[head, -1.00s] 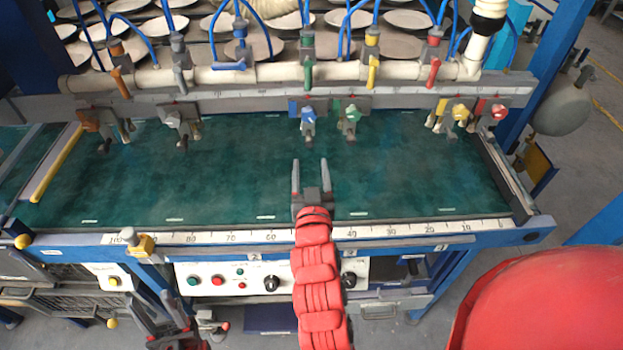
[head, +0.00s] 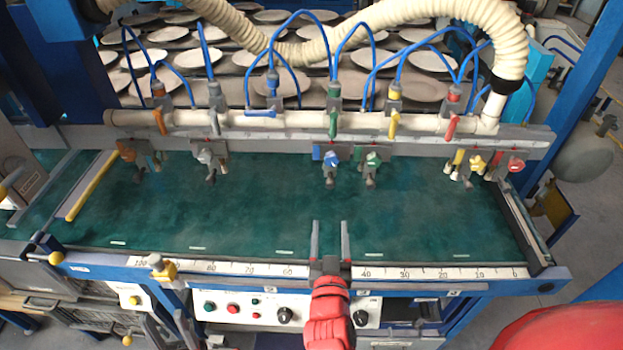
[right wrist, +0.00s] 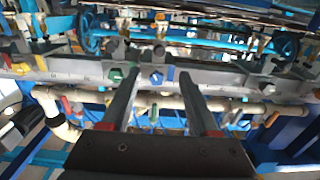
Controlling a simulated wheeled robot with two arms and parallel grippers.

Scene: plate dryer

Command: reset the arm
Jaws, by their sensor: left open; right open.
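My right gripper (head: 330,226) is at the end of the red arm in the head view. Its two grey fingers are apart and empty, over the front edge of the green belt (head: 260,205). In the right wrist view the right gripper (right wrist: 158,75) also shows two spread dark fingers with nothing held between them. My left gripper (head: 170,324) is low at the left of the head view, in front of the machine. Only its dark fingers show at the bottom edge, and they hold nothing that I can see.
Several coloured valves hang from the white pipe (head: 280,122) behind the belt. A ruler strip (head: 420,273) runs along the front edge, above a panel with buttons (head: 232,308). The belt's middle is clear.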

